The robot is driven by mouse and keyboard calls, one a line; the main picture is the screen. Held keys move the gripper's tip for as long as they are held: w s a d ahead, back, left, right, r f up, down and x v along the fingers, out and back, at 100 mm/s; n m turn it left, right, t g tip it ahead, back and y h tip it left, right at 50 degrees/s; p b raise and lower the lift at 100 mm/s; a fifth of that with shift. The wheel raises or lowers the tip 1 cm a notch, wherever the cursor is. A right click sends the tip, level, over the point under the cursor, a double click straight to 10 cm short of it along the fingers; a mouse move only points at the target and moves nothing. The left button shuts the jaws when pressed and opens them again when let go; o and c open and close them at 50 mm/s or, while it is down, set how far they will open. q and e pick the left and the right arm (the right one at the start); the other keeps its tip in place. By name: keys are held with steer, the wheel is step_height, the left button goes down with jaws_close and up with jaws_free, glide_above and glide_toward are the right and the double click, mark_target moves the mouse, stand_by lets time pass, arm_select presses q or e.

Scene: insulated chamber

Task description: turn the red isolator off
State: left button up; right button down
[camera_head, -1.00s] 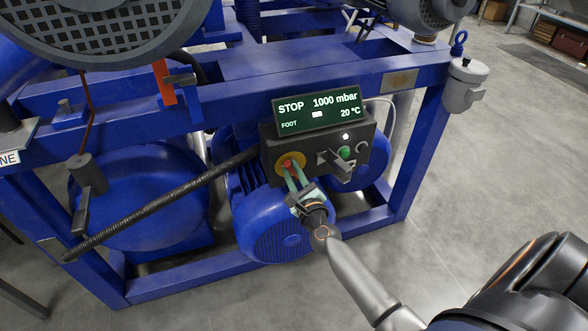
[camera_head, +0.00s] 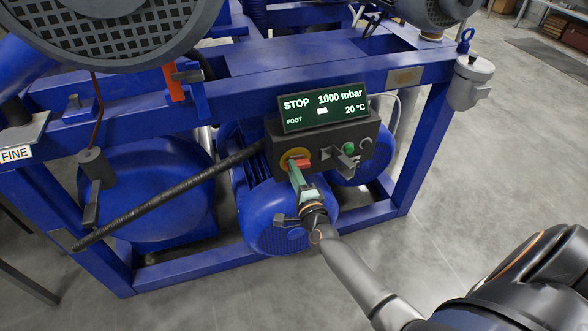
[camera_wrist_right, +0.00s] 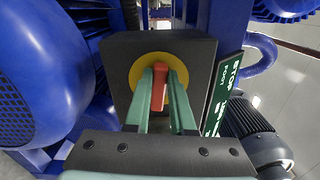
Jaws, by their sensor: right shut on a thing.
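The red isolator handle (camera_head: 301,164) sits on a yellow disc (camera_head: 286,154) on the front left of a dark control box (camera_head: 325,150). It lies roughly level in the head view. My right gripper (camera_head: 295,170) is shut on the handle, its green fingers seen nearly edge-on. In the right wrist view the handle (camera_wrist_right: 159,88) stands between the two green fingers (camera_wrist_right: 160,93), in front of the yellow disc (camera_wrist_right: 141,66). My left gripper is in neither view.
A display (camera_head: 322,108) above the box reads STOP, 1000 mbar, 20 °C. Blue frame beams (camera_head: 330,72), a blue motor (camera_head: 270,215) and a black hose (camera_head: 170,198) surround the box.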

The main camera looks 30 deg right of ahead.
steer(key=shift+f+n, duration=0.1)
steer(key=shift+n, duration=0.5)
steer(key=c, duration=0.8)
jaws_free()
steer(key=shift+o, duration=0.2)
steer(key=shift+s, duration=0.1)
steer(key=p+v, duration=0.1)
steer(key=v, duration=1.1)
steer(key=shift+s+p, duration=0.2)
steer(key=shift+p, duration=0.1)
